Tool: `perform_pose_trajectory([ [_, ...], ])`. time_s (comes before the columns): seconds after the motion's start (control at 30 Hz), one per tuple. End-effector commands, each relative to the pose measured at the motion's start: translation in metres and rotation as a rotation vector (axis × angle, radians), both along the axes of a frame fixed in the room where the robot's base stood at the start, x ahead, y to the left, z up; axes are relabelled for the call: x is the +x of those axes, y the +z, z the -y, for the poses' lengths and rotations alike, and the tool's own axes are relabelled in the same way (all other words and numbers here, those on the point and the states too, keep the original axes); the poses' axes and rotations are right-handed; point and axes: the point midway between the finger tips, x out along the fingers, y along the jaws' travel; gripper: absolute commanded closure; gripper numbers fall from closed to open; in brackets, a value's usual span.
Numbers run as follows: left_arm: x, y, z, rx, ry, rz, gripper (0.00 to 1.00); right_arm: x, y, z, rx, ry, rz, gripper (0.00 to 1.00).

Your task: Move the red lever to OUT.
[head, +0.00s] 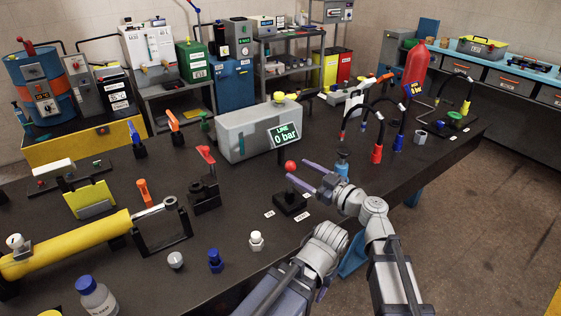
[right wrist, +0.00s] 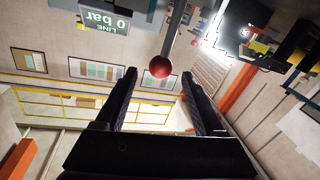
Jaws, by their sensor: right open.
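The red lever has a round red knob (head: 290,165) on a thin stem rising from a black base (head: 290,203). Two small white labels lie in front of the base, too small to read. My right gripper (head: 298,171) is open, its two fingers pointing at the knob from the right. In the right wrist view the red knob (right wrist: 160,67) shows between the fingertips (right wrist: 160,73), with gaps on both sides; the fingers do not grip it. My left gripper (head: 322,294) is low in front of the table edge, mostly hidden behind its own wrist.
A grey box (head: 246,138) with a "LINE 0 bar" display (head: 285,135) stands behind the lever. Another red handle (head: 206,155) is on a black block to the left. A blue fitting (head: 342,162) and black hoses stand right. White (head: 256,241) and blue (head: 215,260) fittings stand in front.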

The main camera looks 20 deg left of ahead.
Motion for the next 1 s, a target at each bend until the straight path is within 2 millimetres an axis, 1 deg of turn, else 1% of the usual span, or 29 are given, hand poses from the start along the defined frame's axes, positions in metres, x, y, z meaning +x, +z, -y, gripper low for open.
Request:
perform_pose_trajectory([
  [0.3, 0.0, 0.0, 0.0, 0.0, 0.0, 0.0, 0.5, 0.022, 0.0, -0.042, -0.001, 0.004, -0.002, 0.29],
  [0.5, 0.0, 0.0, 0.0, 0.0, 0.0, 0.0, 0.5, 0.031, 0.0, -0.061, -0.001, 0.003, -0.002, 0.29],
  [0.63, 0.0, 0.0, 0.0, 0.0, 0.0, 0.0, 0.5, 0.033, 0.0, -0.067, -0.001, 0.003, -0.002, 0.29],
  [0.9, 0.0, 0.0, 0.0, 0.0, 0.0, 0.0, 0.5, 0.033, 0.0, -0.067, -0.001, 0.002, -0.002, 0.29],
  [0.93, 0.0, 0.0, 0.0, 0.0, 0.0, 0.0, 0.5, 0.033, 0.0, -0.067, -0.001, 0.002, -0.002, 0.3],
  [1.0, 0.0, 0.0, 0.0, 0.0, 0.0, 0.0, 0.5, 0.033, 0.0, -0.067, -0.001, 0.002, -0.002, 0.38],
])
